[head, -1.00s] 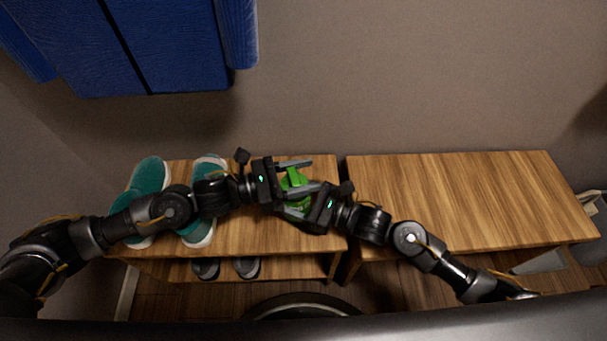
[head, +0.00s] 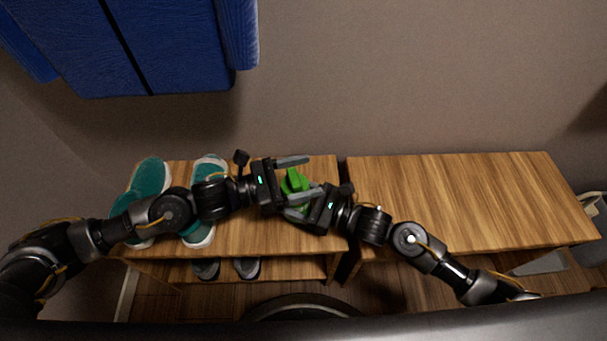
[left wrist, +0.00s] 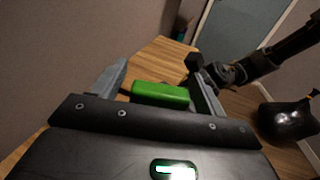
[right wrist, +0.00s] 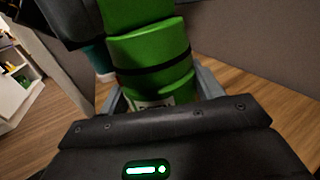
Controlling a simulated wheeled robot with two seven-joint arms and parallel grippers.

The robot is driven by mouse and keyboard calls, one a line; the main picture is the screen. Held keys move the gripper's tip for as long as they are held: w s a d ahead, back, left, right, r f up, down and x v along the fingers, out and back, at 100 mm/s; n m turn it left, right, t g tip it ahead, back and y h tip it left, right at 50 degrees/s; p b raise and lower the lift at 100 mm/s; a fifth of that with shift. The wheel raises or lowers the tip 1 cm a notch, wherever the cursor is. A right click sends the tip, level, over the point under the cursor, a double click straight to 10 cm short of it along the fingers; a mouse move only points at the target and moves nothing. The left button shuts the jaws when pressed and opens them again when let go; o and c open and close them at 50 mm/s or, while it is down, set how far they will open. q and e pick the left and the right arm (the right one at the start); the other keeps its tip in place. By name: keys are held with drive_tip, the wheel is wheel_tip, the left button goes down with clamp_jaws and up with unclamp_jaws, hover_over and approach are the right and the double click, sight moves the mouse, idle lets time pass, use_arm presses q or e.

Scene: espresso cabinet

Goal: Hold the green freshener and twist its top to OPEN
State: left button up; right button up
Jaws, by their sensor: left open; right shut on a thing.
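The green freshener (head: 294,180) is above the left wooden bench, between my two grippers. My right gripper (head: 294,207) is shut on its lower body, coming from the lower right. In the right wrist view the green freshener (right wrist: 150,55) looks roughly upright, with a dark band around it and a partly hidden white label low down. My left gripper (head: 300,179) is open, with its fingers on either side of the freshener's upper part. In the left wrist view the green top (left wrist: 160,94) lies between the spread fingers, with a visible gap on the left.
Teal shoes (head: 151,178) stand on the left bench (head: 250,240), behind and beside my left arm. Grey shoes (head: 246,267) are on the shelf below. The right bench (head: 460,195) is bare.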

use_arm(q)
drive_tip(key=v, duration=1.2)
drive_tip(key=c, duration=0.4)
drive_tip(key=shift+a+r, duration=0.15)
drive_tip(key=shift+r, duration=0.05)
drive_tip(key=shift+c, duration=1.2)
drive_tip(key=s+a, duration=0.1)
drive_tip(key=a, duration=0.1)
drive_tip(key=s+a+r+y, duration=0.1)
drive_tip(key=a, duration=0.1)
drive_tip(key=s+a+r+y, duration=0.1)
drive_tip(key=shift+a+r+g, duration=0.2)
drive_tip(key=shift+a+g, duration=0.2)
clamp_jaws()
drive_tip(key=shift+s+a+y, duration=0.2)
drive_tip(key=shift+a+y, duration=0.3)
drive_tip(key=shift+a, duration=0.1)
